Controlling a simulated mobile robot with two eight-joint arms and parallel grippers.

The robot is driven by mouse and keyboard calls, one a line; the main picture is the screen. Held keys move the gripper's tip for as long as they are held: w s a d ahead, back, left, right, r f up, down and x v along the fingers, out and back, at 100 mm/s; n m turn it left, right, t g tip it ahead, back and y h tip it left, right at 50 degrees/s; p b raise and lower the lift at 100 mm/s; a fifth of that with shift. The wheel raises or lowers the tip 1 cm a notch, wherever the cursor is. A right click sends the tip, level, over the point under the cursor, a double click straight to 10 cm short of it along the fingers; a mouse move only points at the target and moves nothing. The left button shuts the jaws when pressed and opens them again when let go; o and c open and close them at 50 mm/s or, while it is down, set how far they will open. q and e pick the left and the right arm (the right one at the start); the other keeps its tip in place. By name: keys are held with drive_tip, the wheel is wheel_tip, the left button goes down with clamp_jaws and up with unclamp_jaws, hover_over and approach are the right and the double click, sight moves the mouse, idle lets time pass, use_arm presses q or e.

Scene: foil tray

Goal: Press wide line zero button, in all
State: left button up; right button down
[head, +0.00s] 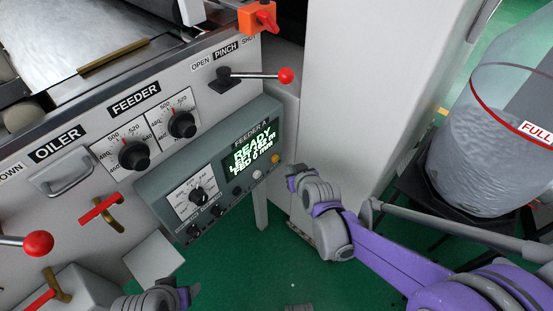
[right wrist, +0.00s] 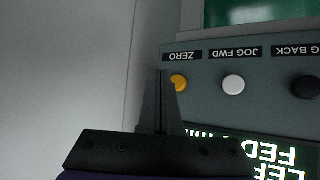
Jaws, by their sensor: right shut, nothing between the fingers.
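The orange button labelled ZERO (right wrist: 179,83) is on the feeder panel; it also shows at the panel's right end in the head view (head: 275,159). My right gripper (right wrist: 160,75) is shut and empty. Its fingertips are beside the orange button and overlap its edge in the right wrist view; I cannot tell whether they touch it. In the head view the right gripper (head: 293,172) is just right of the panel. The display (head: 252,152) reads READY and FED 0 mm; its middle line is hard to read. Part of my left arm shows at the bottom edge, its fingers not clear.
A white button (right wrist: 233,84) labelled JOG FWD and a black button (right wrist: 304,87) sit beside the orange one. A red-knobbed pinch lever (head: 285,75) sticks out above the panel. A grey cabinet wall (head: 350,90) stands right of it, and a clear bin (head: 490,140) farther right.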

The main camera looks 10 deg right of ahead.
use_arm(q)
drive_tip(key=shift+r, duration=0.15)
use_arm(e)
drive_tip(key=shift+s+d, duration=0.9)
drive_tip(key=shift+s, duration=0.3)
drive_tip(key=s+d+m+g+h, duration=0.15)
drive_tip(key=s+g, duration=0.45)
drive_tip(key=s, duration=2)
use_arm(q)
wheel_tip(320, 180, up, 24)
drive_tip(key=w+t+p, duration=0.1)
drive_tip(key=p, duration=2)
drive_tip(key=shift+w+r, duration=0.15)
drive_tip(key=shift+w, duration=0.05)
use_arm(e)
wheel_tip(320, 180, up, 24)
drive_tip(key=w, duration=0.1)
drive_tip(key=shift+d+t, duration=0.25)
drive_tip(key=shift+t, duration=0.05)
use_arm(q)
drive_tip(key=shift+s, duration=0.15)
